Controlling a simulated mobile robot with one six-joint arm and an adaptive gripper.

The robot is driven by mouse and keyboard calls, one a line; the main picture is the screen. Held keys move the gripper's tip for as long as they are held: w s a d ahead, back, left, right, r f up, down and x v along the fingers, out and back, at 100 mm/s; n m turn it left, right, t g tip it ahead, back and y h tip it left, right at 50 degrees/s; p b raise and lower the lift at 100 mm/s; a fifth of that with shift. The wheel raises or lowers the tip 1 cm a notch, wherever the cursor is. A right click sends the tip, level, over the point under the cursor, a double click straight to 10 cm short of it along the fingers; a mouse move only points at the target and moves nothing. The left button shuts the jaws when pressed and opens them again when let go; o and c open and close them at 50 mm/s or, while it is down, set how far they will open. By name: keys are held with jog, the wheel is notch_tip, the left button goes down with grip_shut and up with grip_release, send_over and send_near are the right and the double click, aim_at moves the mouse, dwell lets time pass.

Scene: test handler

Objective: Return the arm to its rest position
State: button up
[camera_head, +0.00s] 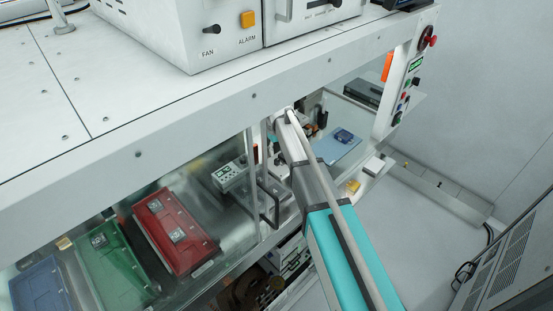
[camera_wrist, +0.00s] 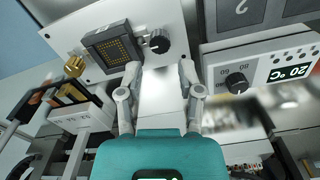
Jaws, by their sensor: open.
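My arm (camera_head: 322,205), turquoise and grey, reaches from the bottom of the head view into the open bay under the white bench top. My gripper (camera_wrist: 159,75) shows in the wrist view with its two grey fingers spread apart and nothing between them. The fingertips point toward a light panel (camera_wrist: 155,100) carrying a black knob (camera_wrist: 159,42) and a black square socket with gold contacts (camera_wrist: 113,45). The knob appears between and beyond the fingertips; I cannot tell whether anything touches. In the head view the gripper itself is hard to make out.
A temperature unit (camera_wrist: 280,72) reading 20 °C is right of the fingers. A gold knob (camera_wrist: 74,66) is left. A glass door with a dark handle (camera_head: 268,200) stands close left of my arm. Red (camera_head: 160,243), green (camera_head: 112,278) and blue (camera_head: 40,290) trays lie behind glass.

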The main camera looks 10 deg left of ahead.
jog(key=shift+d, duration=0.1)
dwell(0.5)
jog(key=s+d+f+m+h+b, duration=0.1)
jog(key=s+d+f+b, duration=0.15)
jog(key=d, duration=0.35)
jog(key=s+d+f+m+h+b, duration=0.1)
jog(key=s+d+b, duration=0.15)
jog(key=d, duration=0.45)
jog(key=s+d+f+m+h+b, duration=0.1)
jog(key=s+d+f, duration=0.1)
jog(key=s+d, duration=0.3)
jog(key=s+d+f+m+y+b, duration=0.3)
jog(key=s+d+f+m+b, duration=0.1)
jog(key=s+d+f+b, duration=0.5)
jog(key=s+f, duration=0.1)
jog(key=s, duration=0.1)
jog(key=shift+s+m+b, duration=0.3)
jog(key=shift+s, duration=0.05)
